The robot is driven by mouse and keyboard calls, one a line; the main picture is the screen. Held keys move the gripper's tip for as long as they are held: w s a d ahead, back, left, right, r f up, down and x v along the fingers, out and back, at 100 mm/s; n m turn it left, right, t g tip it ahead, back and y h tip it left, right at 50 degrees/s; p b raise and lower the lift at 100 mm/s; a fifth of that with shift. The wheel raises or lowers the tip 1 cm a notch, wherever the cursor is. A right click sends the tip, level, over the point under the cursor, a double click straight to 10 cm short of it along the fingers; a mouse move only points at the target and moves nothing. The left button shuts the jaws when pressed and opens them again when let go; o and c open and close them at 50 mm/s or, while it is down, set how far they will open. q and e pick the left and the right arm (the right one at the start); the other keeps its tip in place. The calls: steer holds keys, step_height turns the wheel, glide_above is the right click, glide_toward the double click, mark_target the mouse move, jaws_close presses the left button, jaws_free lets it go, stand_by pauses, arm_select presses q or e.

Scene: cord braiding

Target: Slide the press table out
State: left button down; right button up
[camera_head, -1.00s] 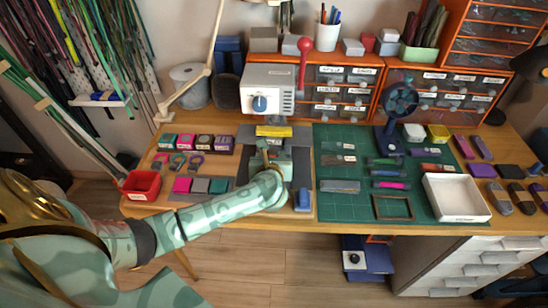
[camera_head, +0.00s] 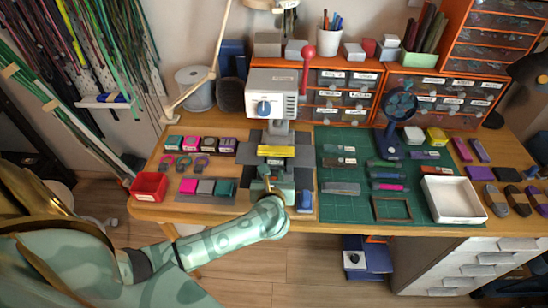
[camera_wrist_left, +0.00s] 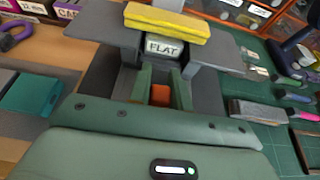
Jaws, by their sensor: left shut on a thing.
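The press (camera_head: 272,95) is a pale grey machine with a blue dial and a red lever, at the back of the desk. Its dark grey press table (camera_head: 250,138) sits in front and below, and also shows in the wrist view (camera_wrist_left: 100,20). A yellow bar (camera_head: 276,151) lies over a block labelled FLAT (camera_wrist_left: 160,46) on the table. My left gripper (camera_head: 268,174) is at the table's front side. In the wrist view its green fingers (camera_wrist_left: 162,88) are shut around a small orange-red piece (camera_wrist_left: 160,96), which they partly hide. My right gripper is not in view.
A green cutting mat (camera_head: 345,205) with strips and a white tray (camera_head: 455,215) lies to the right. Small coloured blocks (camera_head: 205,187) and a red bin (camera_head: 149,186) are to the left.

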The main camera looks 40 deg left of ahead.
arm_select(q)
steer(key=s+d, duration=0.2)
steer(key=s, duration=0.1)
steer(key=s+d, duration=0.1)
steer(key=s, duration=0.1)
steer(key=shift+p, duration=0.4)
steer(key=c, duration=1.3)
jaws_free()
steer(key=shift+s+d+r, duration=0.15)
steer(key=shift+s+d, duration=0.05)
steer(key=shift+s, duration=0.05)
steer(key=shift+p+v, duration=1.4)
steer(key=shift+v, duration=6.45)
